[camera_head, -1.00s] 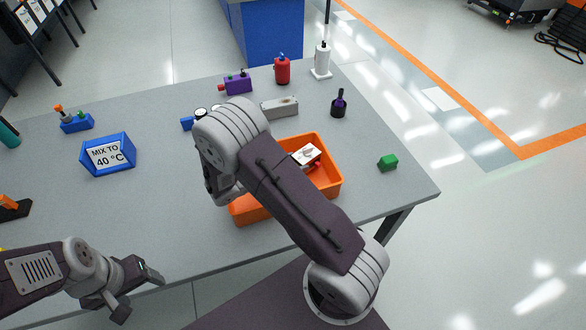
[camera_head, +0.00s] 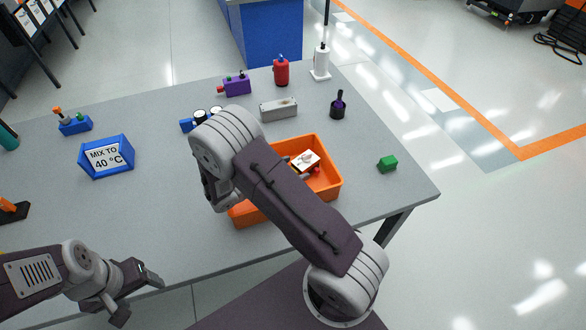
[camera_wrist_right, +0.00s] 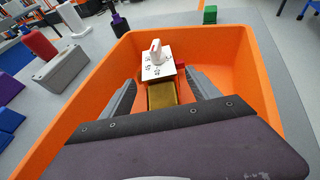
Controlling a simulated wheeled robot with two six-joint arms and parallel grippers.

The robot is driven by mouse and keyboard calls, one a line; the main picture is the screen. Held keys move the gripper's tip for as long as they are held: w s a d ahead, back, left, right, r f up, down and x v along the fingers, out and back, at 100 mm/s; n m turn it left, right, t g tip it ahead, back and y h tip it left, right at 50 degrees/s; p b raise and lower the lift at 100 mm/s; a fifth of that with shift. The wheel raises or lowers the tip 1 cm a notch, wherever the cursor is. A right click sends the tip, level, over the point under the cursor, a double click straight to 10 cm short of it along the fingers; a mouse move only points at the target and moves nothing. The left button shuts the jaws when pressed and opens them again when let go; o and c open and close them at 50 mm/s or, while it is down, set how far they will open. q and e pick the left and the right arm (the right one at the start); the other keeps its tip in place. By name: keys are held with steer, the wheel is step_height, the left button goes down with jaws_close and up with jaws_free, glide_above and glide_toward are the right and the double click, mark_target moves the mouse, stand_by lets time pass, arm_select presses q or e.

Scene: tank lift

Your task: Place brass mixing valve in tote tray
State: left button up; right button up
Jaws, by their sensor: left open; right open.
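The brass mixing valve (camera_wrist_right: 162,95) is inside the orange tote tray (camera_wrist_right: 262,75), with a brass body, a white dial plate with a pale knob on top and a red part at its side. In the head view its white plate (camera_head: 305,160) shows within the tray (camera_head: 337,185); the rest is partly hidden by my right arm. My right gripper (camera_wrist_right: 163,88) is open, with its fingers on either side of the brass body; I cannot tell whether they touch it. My left gripper (camera_head: 139,293) is open and empty by the table's front edge.
A blue sign (camera_head: 107,156) reading "MIX TO 40 °C" stands left on the grey table (camera_head: 60,200). A grey block (camera_head: 278,109), dark bottle (camera_head: 338,105) and red bottle (camera_head: 281,71) stand behind the tray. A green block (camera_head: 387,164) lies to its right. The table's middle left is clear.

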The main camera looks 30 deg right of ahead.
steer(key=v, duration=1.1)
steer(key=shift+a, duration=0.2)
steer(key=shift+r, duration=0.15)
